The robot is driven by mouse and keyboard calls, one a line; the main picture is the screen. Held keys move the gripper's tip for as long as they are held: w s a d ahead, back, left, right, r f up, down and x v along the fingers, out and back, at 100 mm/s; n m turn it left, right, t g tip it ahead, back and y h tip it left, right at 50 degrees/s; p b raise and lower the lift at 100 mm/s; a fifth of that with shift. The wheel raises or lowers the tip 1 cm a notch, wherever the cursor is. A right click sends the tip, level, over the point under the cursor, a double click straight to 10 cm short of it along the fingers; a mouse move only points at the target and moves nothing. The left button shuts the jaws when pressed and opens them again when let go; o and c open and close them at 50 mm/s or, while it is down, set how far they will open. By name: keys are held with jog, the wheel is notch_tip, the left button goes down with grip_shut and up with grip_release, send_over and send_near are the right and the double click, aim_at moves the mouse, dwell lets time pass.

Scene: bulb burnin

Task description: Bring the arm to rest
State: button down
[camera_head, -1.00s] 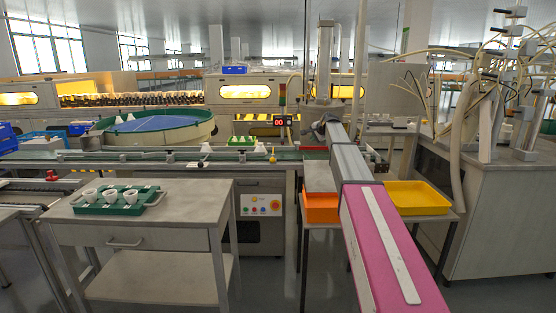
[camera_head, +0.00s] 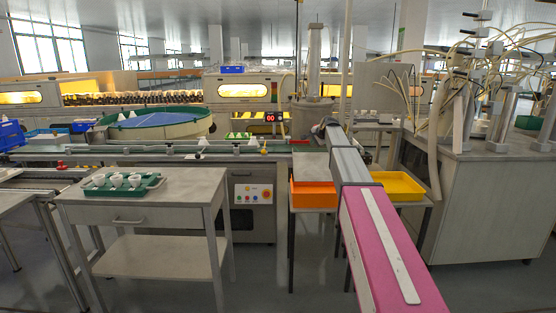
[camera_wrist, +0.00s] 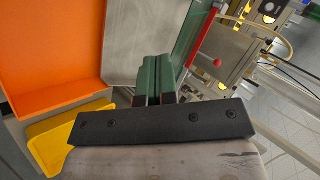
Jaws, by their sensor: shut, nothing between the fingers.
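My arm (camera_head: 385,240), with its pink and grey links, reaches forward from the lower right of the head view, past an orange tray and a yellow tray. Its far end is near the conveyor. In the head view the fingers cannot be made out at the end of the arm.
The orange tray (camera_head: 313,195) and yellow tray (camera_head: 399,187) flank the arm. A conveyor (camera_head: 180,158) runs behind. A cart (camera_head: 75,212) with a green tray (camera_head: 93,190) of white cups stands left. A grey cabinet (camera_head: 475,210) with tubing stands right.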

jog(key=s+f+n+g, duration=0.2)
jog(key=s+f+n, duration=0.1)
jog(key=s+f, duration=1)
jog(key=s+f+n+g+h, duration=0.1)
jog(key=s+f+n+g, duration=0.1)
jog(key=s+f, duration=0.5)
jog(key=s+f+n+g+h, duration=0.1)
jog(key=s+f, duration=0.6)
jog(key=s, duration=1.3)
jog(key=s+f+n+g+h, duration=0.1)
jog(key=s+f+n+g, duration=0.2)
jog(key=s+f, duration=0.4)
jog(key=s+n, duration=0.1)
jog(key=s, duration=0.5)
jog(key=shift+s+d+f+n+g+h, duration=0.15)
jog(key=shift+s+d+n+g+h, duration=0.15)
jog(key=shift+s+g+h, duration=0.1)
jog(key=shift+w+a, duration=0.1)
